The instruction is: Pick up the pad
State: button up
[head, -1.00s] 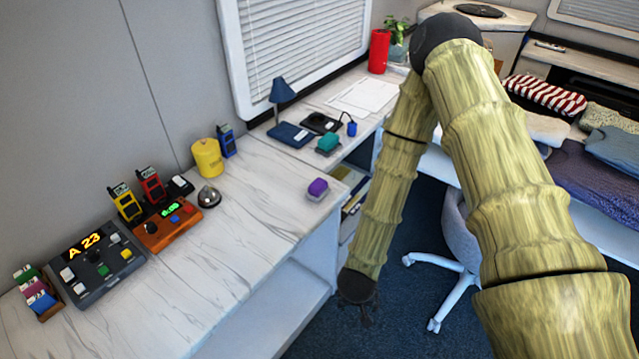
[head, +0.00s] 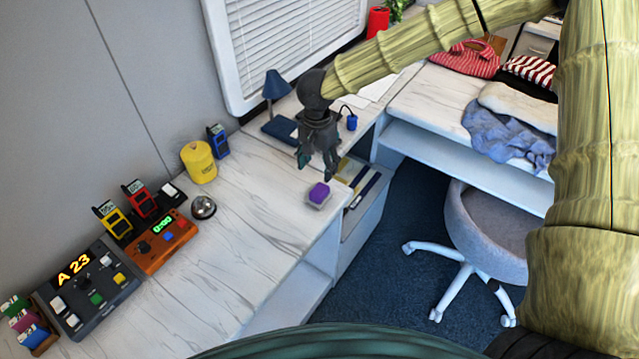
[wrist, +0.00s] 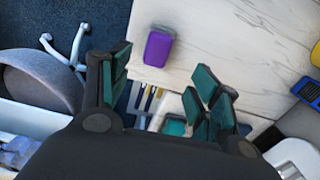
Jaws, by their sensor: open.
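A small purple pad (head: 319,192) with a pale grey base sits on the marble counter near its right end. It also shows in the wrist view (wrist: 158,48), top centre, ahead of the fingertips. My gripper (head: 317,167) hangs just behind and above it in the head view, pointing down, open and empty. In the wrist view my gripper (wrist: 162,85) has its teal-lined fingers spread wide, with nothing between them.
A bell (head: 203,207), a yellow canister (head: 199,162), a blue handheld device (head: 217,141) and an orange console (head: 160,243) stand left on the counter. A blue lamp (head: 276,88) stands behind my gripper. A grey chair (head: 487,230) is at right. Counter around the pad is clear.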

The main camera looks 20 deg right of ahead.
aim_at(320, 190)
jog(key=shift+a+f, duration=0.25)
jog(key=shift+f, duration=0.15)
jog(key=f, duration=0.1)
jog(key=d+f, duration=0.1)
jog(key=f, duration=0.1)
jog(key=shift+f+p, duration=0.2)
jog(key=shift+p, duration=0.1)
jog(key=shift+s+a+f+p, duration=0.1)
jog(key=shift+f+p, duration=0.7)
jog(key=shift+f, duration=2.3)
jog(key=c, duration=1)
